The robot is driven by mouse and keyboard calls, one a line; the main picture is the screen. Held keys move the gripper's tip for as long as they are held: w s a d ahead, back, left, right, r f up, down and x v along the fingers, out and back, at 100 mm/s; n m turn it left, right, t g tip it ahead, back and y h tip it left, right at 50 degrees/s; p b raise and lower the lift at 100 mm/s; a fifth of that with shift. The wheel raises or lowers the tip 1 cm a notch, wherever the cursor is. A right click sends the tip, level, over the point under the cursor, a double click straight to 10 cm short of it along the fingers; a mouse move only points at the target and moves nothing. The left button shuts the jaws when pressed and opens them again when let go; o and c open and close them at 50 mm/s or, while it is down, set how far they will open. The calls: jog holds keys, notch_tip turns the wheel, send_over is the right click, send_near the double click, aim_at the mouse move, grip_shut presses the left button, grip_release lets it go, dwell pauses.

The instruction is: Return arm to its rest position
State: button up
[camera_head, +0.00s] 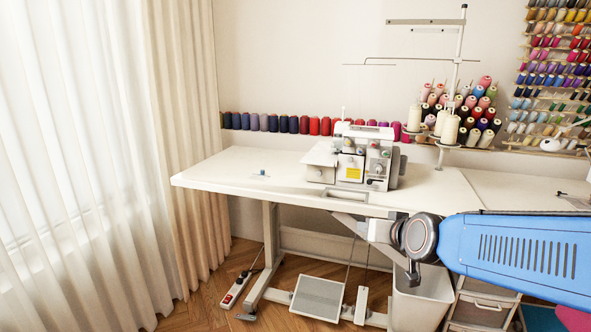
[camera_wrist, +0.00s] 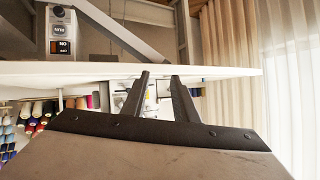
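My gripper (camera_wrist: 159,78) shows in the wrist view as two dark fingers standing apart, with a gap between them and nothing held. This view is upside down, and the fingers point toward the edge of the white sewing table (camera_wrist: 225,71). In the head view my blue arm reaches in from the right, in front of the table (camera_head: 220,178). Its grey joint is just below the table's front edge. I cannot make out the fingertips clearly there.
A white overlock sewing machine (camera_head: 353,167) stands on the table, with thread spools (camera_head: 310,126) behind it. Below are a foot pedal (camera_head: 318,298), a power strip (camera_head: 236,290) and a white bin (camera_head: 422,300). Curtains (camera_head: 185,150) hang at left. A control box (camera_wrist: 62,32) is under the tabletop.

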jog(key=s+d+f+g, duration=0.2)
jog(key=s+d, duration=0.1)
jog(key=s, duration=0.6)
jog(key=s+d+f+g+h, duration=0.1)
jog(key=s+d+f+g, duration=0.2)
jog(key=s, duration=0.6)
jog(key=s+d+f+g+h, duration=0.1)
jog(key=s+d+f+g, duration=0.1)
jog(key=s, duration=0.6)
jog(key=shift+s+d+f, duration=0.4)
jog(key=shift+d+f, duration=0.05)
jog(key=shift+d, duration=0.3)
